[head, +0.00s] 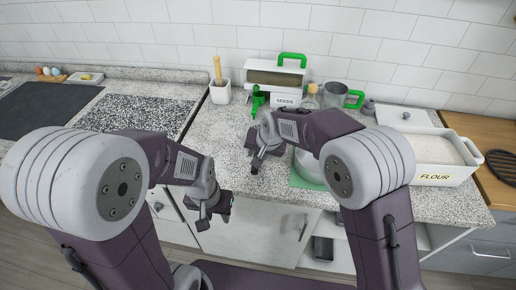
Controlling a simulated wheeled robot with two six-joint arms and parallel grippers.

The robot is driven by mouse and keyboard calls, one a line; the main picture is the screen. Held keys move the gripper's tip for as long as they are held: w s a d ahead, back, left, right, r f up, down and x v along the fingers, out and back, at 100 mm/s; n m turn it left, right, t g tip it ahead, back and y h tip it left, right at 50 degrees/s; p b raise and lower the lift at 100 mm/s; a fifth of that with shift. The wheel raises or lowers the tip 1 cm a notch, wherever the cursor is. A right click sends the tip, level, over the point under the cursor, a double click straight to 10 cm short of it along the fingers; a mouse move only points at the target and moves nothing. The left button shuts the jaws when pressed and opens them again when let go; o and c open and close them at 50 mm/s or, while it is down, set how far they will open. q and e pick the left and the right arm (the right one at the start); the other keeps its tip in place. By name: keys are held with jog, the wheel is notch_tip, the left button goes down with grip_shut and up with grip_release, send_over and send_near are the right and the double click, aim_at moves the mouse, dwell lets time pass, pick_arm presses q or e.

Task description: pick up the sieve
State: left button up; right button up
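I cannot single out a sieve with certainty. A grey metal cup with a green handle (337,95) stands at the back of the counter, behind my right arm, and could be it. A small green utensil (258,101) stands to its left, in front of the white box. My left gripper (214,212) hangs in front of the counter's front edge, apart from these things. My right gripper (258,152) is above the middle of the counter, nearer than the green utensil. Nothing shows held in either gripper, but their finger gaps are unclear.
A white box marked SEEDS (275,80) and a cup with a wooden tool (220,92) stand at the back. A flour bin (433,160) is at right, beside a wooden board with a black mesh disc (505,164). A green mat (300,182) lies partly behind my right arm.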

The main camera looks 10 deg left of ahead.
jog(key=x, duration=0.5)
jog(key=shift+w+d, duration=0.1)
jog(key=shift+w, duration=0.05)
jog(key=shift+r, duration=0.1)
grip_shut()
jog(key=shift+d, duration=0.1)
dwell(0.9)
